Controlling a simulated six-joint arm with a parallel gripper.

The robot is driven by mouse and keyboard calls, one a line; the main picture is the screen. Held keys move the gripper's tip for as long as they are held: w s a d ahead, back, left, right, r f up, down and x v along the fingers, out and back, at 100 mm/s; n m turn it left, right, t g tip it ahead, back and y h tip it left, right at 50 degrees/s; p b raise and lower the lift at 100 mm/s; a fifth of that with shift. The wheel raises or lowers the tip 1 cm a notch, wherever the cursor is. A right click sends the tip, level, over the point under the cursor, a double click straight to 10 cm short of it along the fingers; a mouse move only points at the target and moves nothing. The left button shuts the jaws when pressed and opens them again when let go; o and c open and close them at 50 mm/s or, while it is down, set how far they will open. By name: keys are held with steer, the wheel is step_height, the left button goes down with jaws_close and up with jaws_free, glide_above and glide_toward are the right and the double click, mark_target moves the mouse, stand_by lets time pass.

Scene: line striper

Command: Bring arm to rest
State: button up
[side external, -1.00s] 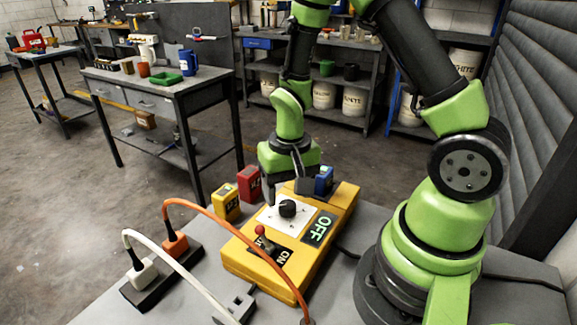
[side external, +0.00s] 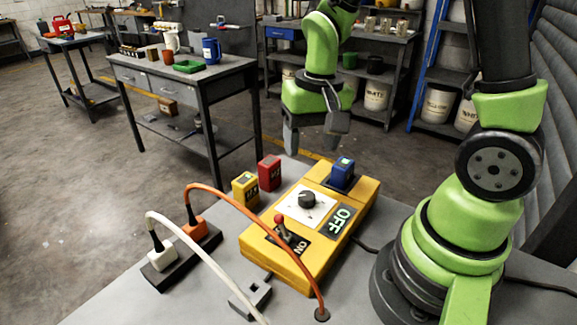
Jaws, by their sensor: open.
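My gripper (side external: 312,147) hangs above and behind the yellow control box, fingers pointing down. It is open and empty, apart from everything on the table. The yellow control box (side external: 262,257) sits on the grey table. It carries a black knob (side external: 307,199) on a white plate, a red-tipped toggle lever (side external: 281,221) beside an ON label, and an OFF label (side external: 340,221). A blue block (side external: 343,171) sits upright in a dark holder at the box's far end. A yellow block (side external: 245,190) and a red block (side external: 269,173) stand on the table left of the box.
A black socket strip (side external: 185,262) holds an orange plug (side external: 195,226) and a white plug (side external: 163,252). Their cables arch over the front of the table (side external: 110,305). A small grey bracket (side external: 250,296) lies near the front. A workbench (side external: 180,85) and shelves stand behind. Air around my gripper is clear.

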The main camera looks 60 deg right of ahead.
steer(key=s+a+r+n+t+y, duration=0.1)
steer(key=s+a+r+t, duration=0.1)
steer(key=s+r, duration=0.3)
steer(key=s+a+r+n+t, duration=0.2)
steer(key=s+a+r+t, duration=0.1)
steer(key=r, duration=0.6)
steer(key=shift+s+a+t+y, duration=0.15)
steer(key=shift+s+t+y, duration=0.25)
steer(key=shift+s+t, duration=0.45)
steer(key=shift+s, duration=0.1)
steer(key=shift+c, duration=0.3)
